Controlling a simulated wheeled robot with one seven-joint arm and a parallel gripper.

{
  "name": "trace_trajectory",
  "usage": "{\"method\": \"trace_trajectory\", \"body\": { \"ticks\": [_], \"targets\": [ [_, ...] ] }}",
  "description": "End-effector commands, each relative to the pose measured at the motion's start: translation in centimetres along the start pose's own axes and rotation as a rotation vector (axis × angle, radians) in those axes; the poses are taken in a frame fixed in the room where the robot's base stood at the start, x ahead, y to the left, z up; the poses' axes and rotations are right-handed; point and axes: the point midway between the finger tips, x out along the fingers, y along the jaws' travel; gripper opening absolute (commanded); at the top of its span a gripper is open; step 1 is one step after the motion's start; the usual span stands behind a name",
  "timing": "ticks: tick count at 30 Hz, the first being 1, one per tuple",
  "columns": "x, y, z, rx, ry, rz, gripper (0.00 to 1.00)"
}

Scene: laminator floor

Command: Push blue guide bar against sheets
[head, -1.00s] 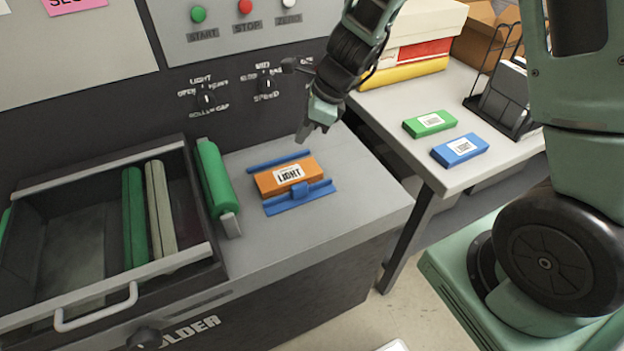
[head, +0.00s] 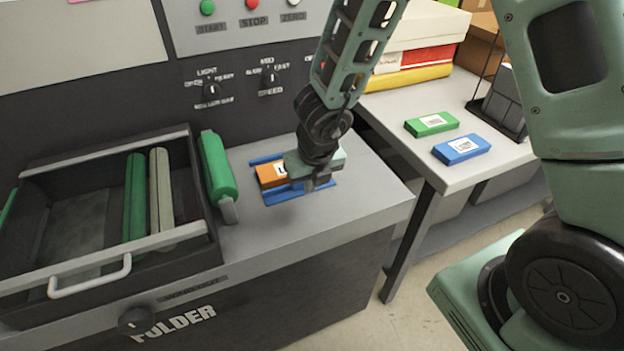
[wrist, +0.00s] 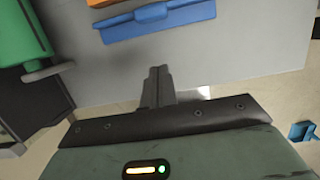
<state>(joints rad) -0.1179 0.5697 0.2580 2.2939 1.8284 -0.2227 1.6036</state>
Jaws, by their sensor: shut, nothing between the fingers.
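The blue guide bar (head: 277,197) lies on the grey machine top along the near side of the orange LIGHT pack (head: 268,177). A second blue bar (head: 263,160) runs along the pack's far side. In the wrist view the guide bar (wrist: 122,29) has a raised block at its middle, and the orange pack's edge (wrist: 108,3) shows just beyond. My gripper (head: 314,187) is shut and empty, pointing down and hiding part of the pack and bar in the head view. In the wrist view its fingertips (wrist: 157,72) appear below the bar, with a gap.
A green roller (head: 216,168) lies left of the pack, beside an open drawer (head: 100,265) holding more rollers. The side table (head: 395,112) carries a green pack (head: 431,124) and a blue pack (head: 461,149). The machine top in front of the bar is clear.

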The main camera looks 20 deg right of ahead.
Motion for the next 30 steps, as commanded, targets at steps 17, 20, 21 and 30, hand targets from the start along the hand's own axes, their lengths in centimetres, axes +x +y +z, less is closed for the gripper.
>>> {"method": "trace_trajectory", "body": {
  "ticks": [17,20,21,30],
  "targets": [
    [4.0,0.0,3.6,0.000,0.000,0.001,0.00],
    [4.2,0.0,3.9,-0.002,-0.001,0.001,0.00],
    [4.3,0.0,3.9,-0.002,-0.001,0.001,0.00],
    [4.3,0.0,4.0,-0.002,-0.001,0.001,0.00]
  ]
}}
